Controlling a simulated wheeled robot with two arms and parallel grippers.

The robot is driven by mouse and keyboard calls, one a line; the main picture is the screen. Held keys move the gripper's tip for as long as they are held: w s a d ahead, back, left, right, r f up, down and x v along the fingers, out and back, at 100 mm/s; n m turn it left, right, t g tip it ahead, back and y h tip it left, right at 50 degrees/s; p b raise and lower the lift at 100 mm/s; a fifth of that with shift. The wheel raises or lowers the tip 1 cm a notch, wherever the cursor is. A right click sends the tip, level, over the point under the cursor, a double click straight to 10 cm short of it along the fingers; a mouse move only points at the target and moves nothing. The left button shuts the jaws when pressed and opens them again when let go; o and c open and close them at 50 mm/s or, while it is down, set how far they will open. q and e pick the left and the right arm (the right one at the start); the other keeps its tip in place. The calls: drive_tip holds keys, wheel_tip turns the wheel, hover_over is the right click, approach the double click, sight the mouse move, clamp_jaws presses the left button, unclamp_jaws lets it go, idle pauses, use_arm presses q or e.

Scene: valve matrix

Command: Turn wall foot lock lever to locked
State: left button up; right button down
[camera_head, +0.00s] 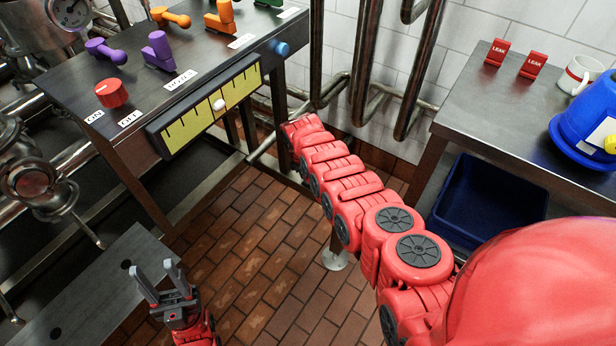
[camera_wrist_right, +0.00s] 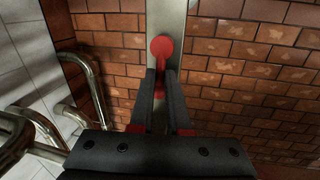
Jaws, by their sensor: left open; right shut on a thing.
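In the right wrist view, the foot lock lever is a red handle with a round knob (camera_wrist_right: 161,48), set on a grey metal strip (camera_wrist_right: 168,14). My right gripper (camera_wrist_right: 161,78) is shut on the lever's red stem, with the knob showing just beyond the fingertips. In the head view the lever and my right gripper are hidden behind the control panel and my red right arm. My left gripper (camera_head: 160,284) is open and empty at the lower left, pointing up, clear of the lever.
A control panel (camera_head: 130,65) with coloured handles and a yellow gauge (camera_head: 212,108) stands at the upper left. Metal pipes (camera_head: 365,60) run up the tiled wall. A table (camera_head: 470,105) at right holds red LEAK signs (camera_head: 497,52), a mug (camera_head: 580,74) and a blue bucket (camera_head: 590,125). Brick floor is open between.

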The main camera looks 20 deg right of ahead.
drive_tip(key=c, duration=0.9)
unclamp_jaws()
drive_tip(key=r+p, duration=0.3)
drive_tip(key=shift+s+a+r, duration=0.15)
drive_tip(key=shift+a+r, duration=0.15)
drive_tip(key=shift+r, duration=0.1)
drive_tip(key=shift+s+a+r+p, duration=0.15)
drive_tip(key=shift+a+r+p, duration=0.1)
drive_tip(key=shift+r, duration=1.1)
drive_tip(key=shift+s+a+r+p, duration=0.2)
drive_tip(key=shift+r+p, duration=0.05)
drive_tip(key=shift+r, duration=1.05)
drive_tip(key=shift+s+a+r+p, duration=0.15)
drive_tip(key=shift+a+r+p, duration=0.1)
drive_tip(key=shift+r, duration=1.1)
